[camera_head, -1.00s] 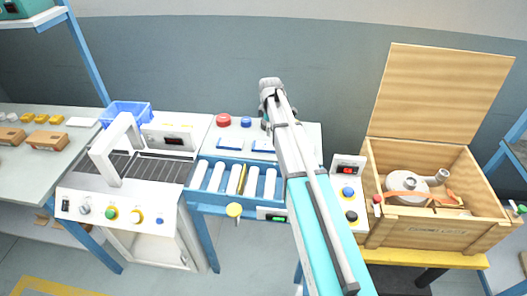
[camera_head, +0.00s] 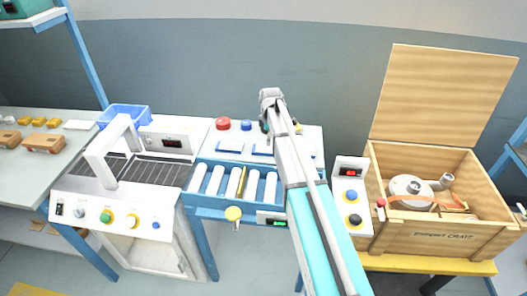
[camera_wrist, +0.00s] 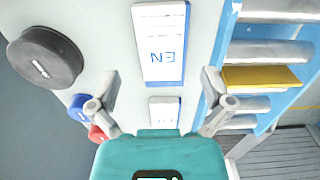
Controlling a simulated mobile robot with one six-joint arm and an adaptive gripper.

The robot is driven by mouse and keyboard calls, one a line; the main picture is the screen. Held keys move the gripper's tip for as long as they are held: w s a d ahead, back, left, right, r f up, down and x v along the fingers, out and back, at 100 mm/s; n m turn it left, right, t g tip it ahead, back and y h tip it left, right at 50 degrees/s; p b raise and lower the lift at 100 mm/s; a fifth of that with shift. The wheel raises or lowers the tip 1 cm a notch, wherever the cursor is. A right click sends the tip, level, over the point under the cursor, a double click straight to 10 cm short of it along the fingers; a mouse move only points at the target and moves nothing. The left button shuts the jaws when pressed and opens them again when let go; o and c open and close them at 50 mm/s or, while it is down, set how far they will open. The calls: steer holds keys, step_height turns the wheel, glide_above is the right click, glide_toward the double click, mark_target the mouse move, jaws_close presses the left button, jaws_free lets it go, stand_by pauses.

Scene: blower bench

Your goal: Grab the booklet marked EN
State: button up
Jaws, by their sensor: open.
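The booklet marked EN (camera_wrist: 160,45) lies flat on the pale bench top in the wrist view. It is white with a blue border, and its blue letters read upside down. My gripper (camera_wrist: 162,78) is open and empty above the bench, its fingers spread to either side of the booklet's near end. No contact with the booklet shows. A smaller white piece with dots (camera_wrist: 165,110) lies close to my gripper's teal body, partly covered. In the head view my arm hides the fingers, and blue flat pieces (camera_head: 229,146) on the bench have no readable marking.
A black knob (camera_wrist: 45,57), a blue button (camera_wrist: 80,107) and a red button (camera_wrist: 98,133) stand left of my gripper. A roller conveyor (camera_wrist: 265,50) with a yellow strip (camera_wrist: 262,77) is at right. An open wooden crate (camera_head: 430,235) holds a blower (camera_head: 410,190).

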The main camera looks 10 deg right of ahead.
mark_target(269, 149)
steer(key=shift+f, duration=0.1)
steer(key=shift+f+b, duration=2.5)
steer(key=shift+b, duration=0.1)
steer(key=c, duration=1)
steer(key=shift+r, duration=0.2)
step_height(269, 149, up, 2)
steer(key=p, duration=0.2)
steer(key=shift+p, duration=0.3)
steer(key=s+d+r+p, duration=0.1)
steer(key=r+p, duration=0.1)
steer(key=s+r+p, duration=0.1)
steer(key=r+p, duration=0.1)
steer(key=s+d+r+p, duration=0.1)
steer(key=s+r+p, duration=0.1)
steer(key=r, duration=0.1)
steer(key=shift+d+p, duration=0.3)
steer(key=shift+p, duration=0.1)
steer(key=s+d+r+p, duration=0.1)
steer(key=s, duration=0.1)
steer(key=s+d+r+p, duration=0.1)
steer(key=s+d, duration=0.1)
steer(key=s, duration=0.1)
steer(key=s+d+r+p, duration=0.1)
steer(key=s+d, duration=0.1)
steer(key=shift+s+d+r+p, duration=0.15)
steer(key=shift+s+r+p, duration=0.1)
steer(key=shift+r+p, duration=0.1)
